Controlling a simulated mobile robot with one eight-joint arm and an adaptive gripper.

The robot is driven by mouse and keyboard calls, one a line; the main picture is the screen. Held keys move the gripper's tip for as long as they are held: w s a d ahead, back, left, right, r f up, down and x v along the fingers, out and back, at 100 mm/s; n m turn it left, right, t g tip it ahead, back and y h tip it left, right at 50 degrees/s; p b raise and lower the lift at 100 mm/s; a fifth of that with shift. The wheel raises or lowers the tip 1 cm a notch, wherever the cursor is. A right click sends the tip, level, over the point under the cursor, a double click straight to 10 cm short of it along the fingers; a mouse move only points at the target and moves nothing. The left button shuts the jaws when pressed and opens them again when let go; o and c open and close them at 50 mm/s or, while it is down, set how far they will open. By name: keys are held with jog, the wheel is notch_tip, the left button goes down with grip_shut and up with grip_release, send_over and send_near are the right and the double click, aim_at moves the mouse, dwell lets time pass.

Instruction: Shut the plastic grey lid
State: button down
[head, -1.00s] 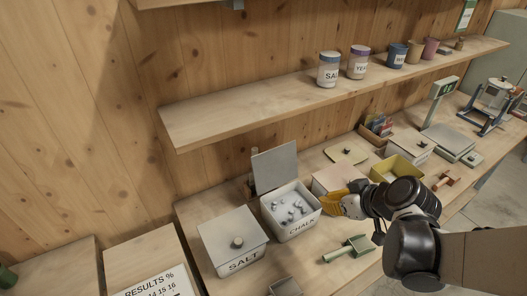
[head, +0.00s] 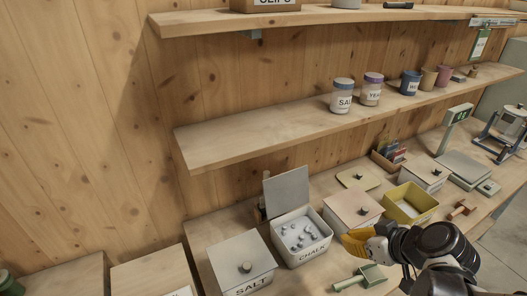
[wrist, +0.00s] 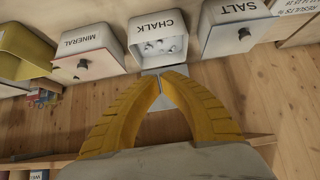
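The plastic grey lid (head: 287,197) stands upright, open, at the back edge of the white CHALK bin (head: 312,254). Grey-white chalk pieces (head: 301,234) show inside the bin. My gripper (head: 347,240) is to the right of the CHALK bin in the head view, in front of the bin with the pinkish lid. In the wrist view its yellow fingertips (wrist: 165,75) are together and nothing shows held between them. The wrist view is upside down; the CHALK bin (wrist: 160,27) is beyond the fingertips, and part of the grey lid (wrist: 157,104) shows between the fingers.
The SALT bin (head: 240,265), with a knobbed grey lid, stands left of the CHALK bin. The pinkish-lidded MINERAL bin (head: 352,208) and a yellow bin (head: 408,208) are to the right. A green scoop (head: 362,276) lies in front. A wooden shelf (head: 262,125) with jars hangs above.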

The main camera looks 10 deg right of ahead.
jog(key=shift+s+d+r, duration=0.1)
jog(key=shift+s+d, duration=0.15)
jog(key=shift+s, duration=0.5)
jog(key=shift+s+d, duration=0.25)
jog(key=shift+s, duration=0.45)
jog(key=shift+s+d+p, duration=0.2)
jog(key=shift+s+d, duration=0.05)
jog(key=shift+s, duration=0.5)
jog(key=shift+s+d+p, duration=0.15)
jog(key=shift+s+d, duration=0.05)
jog(key=shift+s, duration=0.5)
jog(key=shift+s+d+r, duration=0.1)
jog(key=shift+s+d, duration=0.15)
jog(key=shift+s, duration=0.5)
jog(key=shift+s+d, duration=0.25)
jog(key=shift+s, duration=0.45)
jog(key=shift+s, duration=0.1)
jog(key=shift+s+d+r, duration=0.1)
jog(key=shift+s+d, duration=0.15)
jog(key=shift+s, duration=0.45)
jog(key=shift+s+d, duration=0.25)
jog(key=shift+s, duration=0.4)
jog(key=shift+r+p, duration=0.1)
jog(key=shift+p, duration=0.25)
